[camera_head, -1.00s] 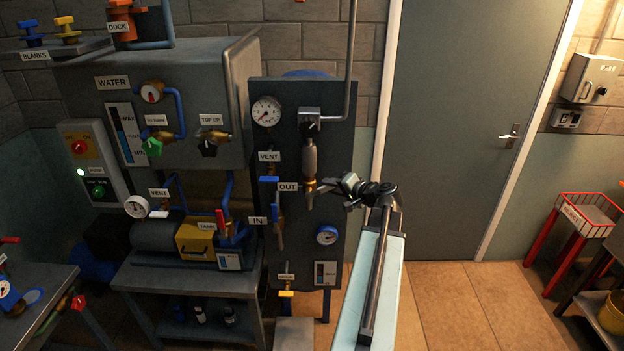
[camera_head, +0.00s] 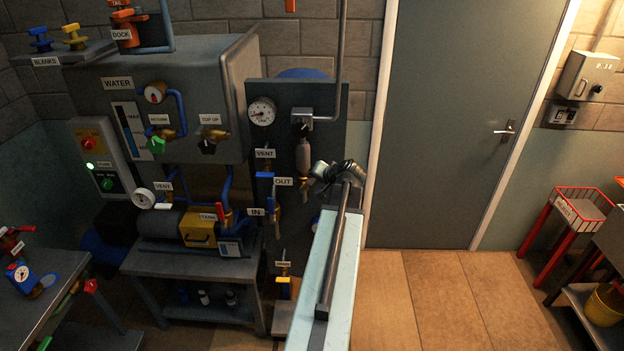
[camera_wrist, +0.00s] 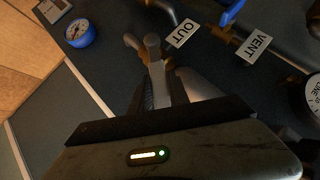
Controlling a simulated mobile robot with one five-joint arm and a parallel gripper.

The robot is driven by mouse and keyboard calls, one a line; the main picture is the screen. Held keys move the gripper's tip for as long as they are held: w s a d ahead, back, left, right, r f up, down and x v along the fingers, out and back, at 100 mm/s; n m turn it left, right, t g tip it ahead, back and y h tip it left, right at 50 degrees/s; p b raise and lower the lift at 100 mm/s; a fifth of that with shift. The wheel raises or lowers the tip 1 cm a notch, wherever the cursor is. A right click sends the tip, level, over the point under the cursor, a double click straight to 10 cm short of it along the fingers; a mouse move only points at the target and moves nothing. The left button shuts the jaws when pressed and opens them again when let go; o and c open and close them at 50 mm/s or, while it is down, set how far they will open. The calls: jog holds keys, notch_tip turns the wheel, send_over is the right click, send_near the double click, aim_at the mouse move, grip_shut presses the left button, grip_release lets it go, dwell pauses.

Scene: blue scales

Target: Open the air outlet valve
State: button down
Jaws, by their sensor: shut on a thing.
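The air outlet valve (camera_head: 304,187) is a brass fitting below a grey cylinder on the dark panel, just right of the OUT label (camera_head: 283,181). My gripper (camera_head: 314,180) is at this valve and partly hides it. In the wrist view, the valve's grey handle (camera_wrist: 153,46) runs down between the fingers of my gripper (camera_wrist: 161,88), which are shut on it. Brass of the valve (camera_wrist: 132,42) shows beside the handle, near the OUT label (camera_wrist: 182,33). The handle's lower part is hidden by my gripper.
The VENT valve's blue handle (camera_head: 265,174) is left of the outlet valve. A blue gauge (camera_wrist: 80,32) is close by on the panel. A water tank (camera_head: 200,85) and a table (camera_head: 190,264) stand left. Open floor (camera_head: 430,300) lies right, before the grey door.

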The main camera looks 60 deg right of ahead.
jog(key=shift+d+r, duration=0.1)
jog(key=shift+d, duration=0.05)
jog(key=c, duration=1.2)
grip_release()
jog(key=shift+s, duration=0.15)
jog(key=shift+c, duration=0.2)
jog(key=p+v, duration=0.4)
jog(key=v, duration=0.3)
jog(key=shift+s+a, duration=0.25)
